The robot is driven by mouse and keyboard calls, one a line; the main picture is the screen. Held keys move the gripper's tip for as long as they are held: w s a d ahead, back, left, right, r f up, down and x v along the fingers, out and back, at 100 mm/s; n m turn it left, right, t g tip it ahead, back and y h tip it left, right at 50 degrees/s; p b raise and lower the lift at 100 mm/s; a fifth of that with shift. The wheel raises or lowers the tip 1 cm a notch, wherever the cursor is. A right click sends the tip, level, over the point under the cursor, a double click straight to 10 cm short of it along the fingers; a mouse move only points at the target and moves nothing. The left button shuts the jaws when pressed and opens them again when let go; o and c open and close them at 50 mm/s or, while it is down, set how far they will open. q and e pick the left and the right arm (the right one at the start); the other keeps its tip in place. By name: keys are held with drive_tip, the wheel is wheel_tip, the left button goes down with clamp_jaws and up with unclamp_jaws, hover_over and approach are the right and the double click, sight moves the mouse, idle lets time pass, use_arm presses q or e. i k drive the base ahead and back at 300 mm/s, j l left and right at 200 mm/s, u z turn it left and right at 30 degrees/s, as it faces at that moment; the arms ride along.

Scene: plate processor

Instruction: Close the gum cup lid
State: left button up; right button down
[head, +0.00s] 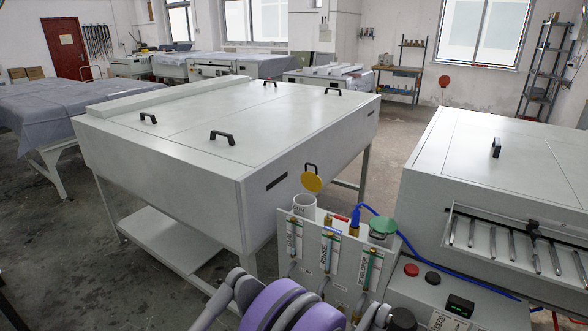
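The gum cup (304,205) is a white cylinder at the top left of the pale labelled panel. Its yellow round lid (312,182) stands open, raised above the cup, with a dark loop handle at its top. The cup's mouth is uncovered. Grey and purple links of my arm show at the bottom middle, below and in front of the panel, apart from the lid. No fingertips of either gripper show in the head view.
A green lid (383,225) sits at the panel's right, beside a blue hose (400,237). The panel (312,255) carries several tubes. A large white machine (200,140) stands behind left, another (500,190) at right with red and black buttons in front.

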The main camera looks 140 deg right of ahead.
sight(311, 181)
drive_tip(key=z, duration=4.85)
